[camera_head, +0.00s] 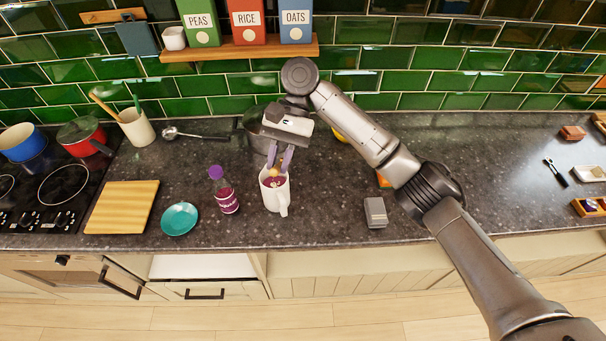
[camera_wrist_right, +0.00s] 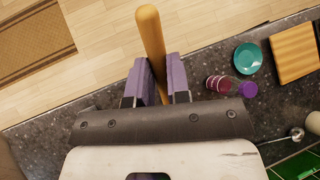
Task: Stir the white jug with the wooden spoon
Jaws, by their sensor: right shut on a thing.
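The white jug (camera_head: 276,192) stands upright on the dark counter with its handle toward the front right, and dark red contents show inside it. My right gripper (camera_head: 280,163) is right above the jug's mouth, pointing down. It is shut on the wooden spoon, whose handle (camera_wrist_right: 151,38) shows between the purple fingers in the right wrist view (camera_wrist_right: 161,82). The spoon's lower end is hidden, and a bit of wood (camera_head: 273,172) shows at the jug's opening in the head view. My left gripper is not in view.
A purple-capped bottle (camera_head: 226,196) and a teal dish (camera_head: 180,218) stand left of the jug. A wooden board (camera_head: 122,207) lies by the hob. A dark pot (camera_head: 256,138) is behind the jug. A grey box (camera_head: 376,212) lies to the right.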

